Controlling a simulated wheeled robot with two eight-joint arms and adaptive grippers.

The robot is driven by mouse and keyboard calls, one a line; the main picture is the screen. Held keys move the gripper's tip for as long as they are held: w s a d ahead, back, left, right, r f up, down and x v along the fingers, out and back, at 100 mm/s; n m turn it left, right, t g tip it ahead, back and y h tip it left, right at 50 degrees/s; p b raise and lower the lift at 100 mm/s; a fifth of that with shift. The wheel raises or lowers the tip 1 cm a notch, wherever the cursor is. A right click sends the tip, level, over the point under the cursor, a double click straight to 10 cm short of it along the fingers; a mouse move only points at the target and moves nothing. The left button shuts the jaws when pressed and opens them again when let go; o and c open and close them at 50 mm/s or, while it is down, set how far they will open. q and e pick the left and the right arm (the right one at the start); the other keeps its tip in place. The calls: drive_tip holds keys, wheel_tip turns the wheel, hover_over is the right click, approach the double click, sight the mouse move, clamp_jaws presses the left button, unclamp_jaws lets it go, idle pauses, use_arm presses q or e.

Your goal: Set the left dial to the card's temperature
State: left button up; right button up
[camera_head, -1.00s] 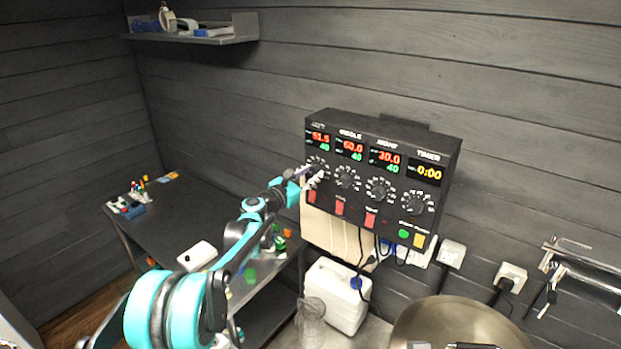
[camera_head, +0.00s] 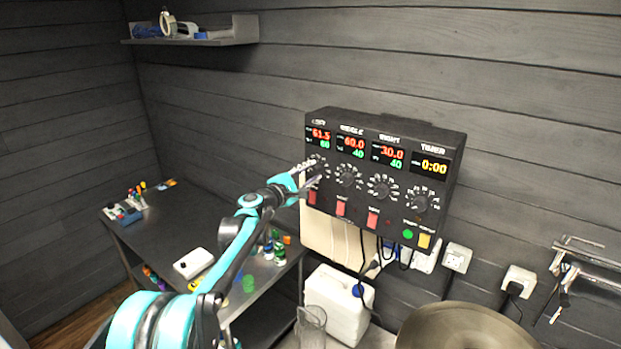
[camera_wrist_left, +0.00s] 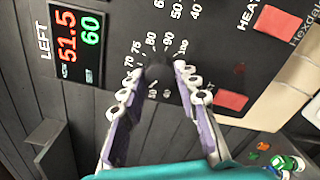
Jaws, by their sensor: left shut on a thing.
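The black control box (camera_head: 455,160) on the wall has displays and dials for LEFT, MIDDLE, RIGHT and TIMER. My left gripper (camera_head: 312,173) is at the leftmost dial. In the left wrist view, its two purple and white fingers are shut on the dark left dial (camera_wrist_left: 158,72), one on either side. The left display (camera_wrist_left: 77,45) reads 51.5 in red and 60 in green there. The fingers partly hide the dial and its scale, so I cannot tell where its pointer is. I cannot make out a card with a temperature. My right gripper is out of view.
The middle dial (camera_head: 348,175) and right dial (camera_head: 382,187) are close to the right of my gripper. Red switches, such as this one (camera_head: 341,208), sit below. A dark table (camera_head: 160,225) stands left, a white canister (camera_head: 340,300) and metal kettle (camera_head: 455,325) below.

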use_arm(q)
drive_tip(key=m+b, duration=0.1)
drive_tip(key=m, duration=0.4)
drive_tip(key=shift+f+m+b, duration=0.1)
drive_tip(key=shift+m+b, duration=0.2)
drive_tip(key=shift+m, duration=0.1)
drive_tip(key=m+b, duration=0.1)
drive_tip(key=m, duration=0.4)
drive_tip(key=shift+d+m, duration=0.1)
drive_tip(key=shift+m, duration=0.2)
drive_tip(key=o, duration=1.2)
drive_tip(key=shift+c, duration=0.2)
drive_tip(key=shift+s, duration=0.15)
drive_tip(key=shift+s+a, duration=0.2)
drive_tip(key=shift+a, duration=0.15)
drive_tip(key=v, duration=1.1)
drive_tip(key=shift+s, duration=0.15)
